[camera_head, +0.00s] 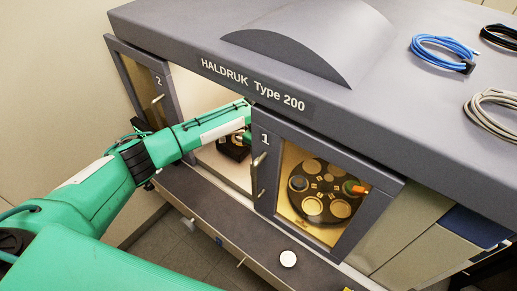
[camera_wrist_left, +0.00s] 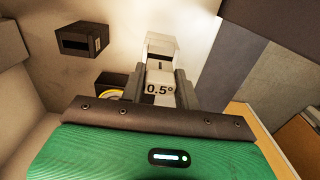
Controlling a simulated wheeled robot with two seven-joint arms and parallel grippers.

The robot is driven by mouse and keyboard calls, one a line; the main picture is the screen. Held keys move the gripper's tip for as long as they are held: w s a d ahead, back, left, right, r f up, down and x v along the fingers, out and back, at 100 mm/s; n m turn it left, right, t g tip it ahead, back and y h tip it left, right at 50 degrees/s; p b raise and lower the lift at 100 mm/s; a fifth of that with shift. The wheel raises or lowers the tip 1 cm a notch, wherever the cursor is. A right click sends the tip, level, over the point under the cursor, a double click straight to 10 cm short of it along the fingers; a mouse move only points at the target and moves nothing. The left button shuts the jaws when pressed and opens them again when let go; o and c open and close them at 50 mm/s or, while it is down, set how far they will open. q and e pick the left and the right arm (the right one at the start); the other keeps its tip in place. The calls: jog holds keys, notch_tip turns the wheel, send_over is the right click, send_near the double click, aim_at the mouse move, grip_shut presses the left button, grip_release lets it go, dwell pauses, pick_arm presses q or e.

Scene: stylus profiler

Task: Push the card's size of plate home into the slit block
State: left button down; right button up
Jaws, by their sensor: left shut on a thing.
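My left gripper (camera_wrist_left: 158,77) is shut on a small plate piece (camera_wrist_left: 159,89) marked 0.5°, held between its two dark fingers. A pale block-like shape with a dark slit (camera_wrist_left: 161,48) shows just beyond the fingertips; whether it is the slit block, and whether the plate touches it, I cannot tell. In the head view my left arm reaches into the open bay of the grey machine (camera_head: 190,75), and door 1 hides the fingers. A dark block (camera_head: 234,148) shows below the hand. No card can be made out. My right gripper is out of view.
Door 2 (camera_head: 147,85) stands open left of the arm. Door 1 (camera_head: 263,190), with a window onto a round holder (camera_head: 322,190), is to its right. In the wrist view a dark slotted block (camera_wrist_left: 82,40) and another with a yellow ring (camera_wrist_left: 110,89) lie left.

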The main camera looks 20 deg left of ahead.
pick_arm(q)
jog(key=shift+f, duration=0.25)
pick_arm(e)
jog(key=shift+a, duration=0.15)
pick_arm(q)
jog(key=shift+f, duration=1.65)
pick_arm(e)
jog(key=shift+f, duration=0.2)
pick_arm(q)
jog(key=c, duration=0.9)
grip_release()
jog(key=shift+c, duration=0.2)
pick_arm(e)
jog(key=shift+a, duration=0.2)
pick_arm(q)
jog(key=shift+c, duration=0.5)
